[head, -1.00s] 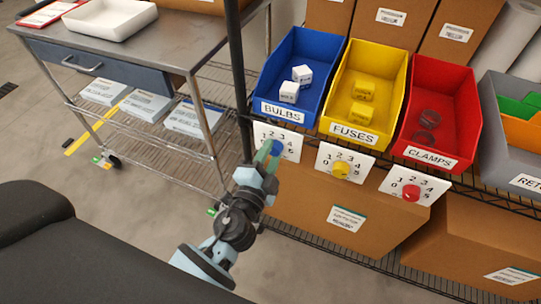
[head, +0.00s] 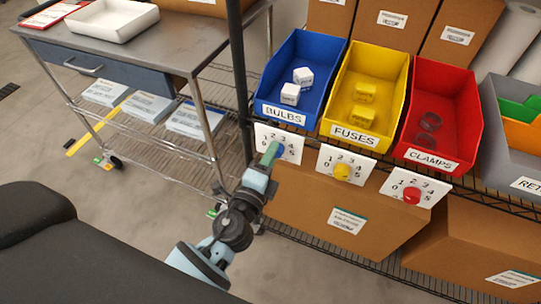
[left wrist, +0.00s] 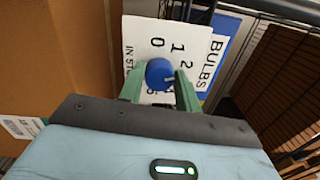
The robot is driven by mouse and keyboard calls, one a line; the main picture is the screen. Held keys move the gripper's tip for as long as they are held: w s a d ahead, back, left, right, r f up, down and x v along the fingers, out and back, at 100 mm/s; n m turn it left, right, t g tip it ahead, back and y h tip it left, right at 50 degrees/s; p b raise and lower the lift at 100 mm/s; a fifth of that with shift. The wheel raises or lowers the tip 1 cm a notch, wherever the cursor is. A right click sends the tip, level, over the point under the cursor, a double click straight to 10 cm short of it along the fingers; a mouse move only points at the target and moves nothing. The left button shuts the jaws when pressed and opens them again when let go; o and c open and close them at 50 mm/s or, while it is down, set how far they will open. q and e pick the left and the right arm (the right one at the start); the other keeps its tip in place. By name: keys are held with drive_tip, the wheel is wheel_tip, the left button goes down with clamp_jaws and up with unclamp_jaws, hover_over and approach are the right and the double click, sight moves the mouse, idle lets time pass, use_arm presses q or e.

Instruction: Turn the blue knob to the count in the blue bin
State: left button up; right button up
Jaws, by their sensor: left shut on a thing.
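The blue bin (head: 272,92), labelled BULBS, holds two white boxes (head: 297,84). Below it a white dial plate (head: 292,136) carries the blue knob (head: 281,150); in the left wrist view the knob (left wrist: 159,73) sits between my fingers. My left gripper (head: 271,154) is shut on the knob, its greenish fingers partly hiding it and the plate. The left wrist view shows numerals 0, 1 and 2 on the plate (left wrist: 140,40); other numerals are partly covered. I cannot tell for sure which numeral the knob points to. My right gripper is not in view.
A yellow FUSES bin (head: 391,70) and a red CLAMPS bin (head: 465,100) stand to the right, with a yellow knob (head: 342,171) and a red knob (head: 411,196) below them. A metal cart (head: 190,50) and a black shelf post (head: 237,70) are at left. Cardboard boxes (head: 300,200) fill the lower shelf.

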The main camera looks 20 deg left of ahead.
use_arm(q)
drive_tip(key=shift+r, duration=0.1)
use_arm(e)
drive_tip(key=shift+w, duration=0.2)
use_arm(q)
drive_tip(key=o, duration=1)
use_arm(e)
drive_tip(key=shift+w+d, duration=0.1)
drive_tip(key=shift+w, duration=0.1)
use_arm(q)
drive_tip(key=s, duration=0.2)
drive_tip(key=s+b, duration=0.1)
drive_tip(key=s, duration=0.2)
drive_tip(key=s+b, duration=0.1)
drive_tip(key=s, duration=0.1)
drive_tip(key=shift+s+a+f, duration=0.1)
drive_tip(key=shift+s+f, duration=0.15)
drive_tip(key=shift+s, duration=0.1)
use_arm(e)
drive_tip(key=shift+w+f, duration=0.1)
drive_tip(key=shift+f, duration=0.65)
use_arm(q)
drive_tip(key=shift+f, duration=0.1)
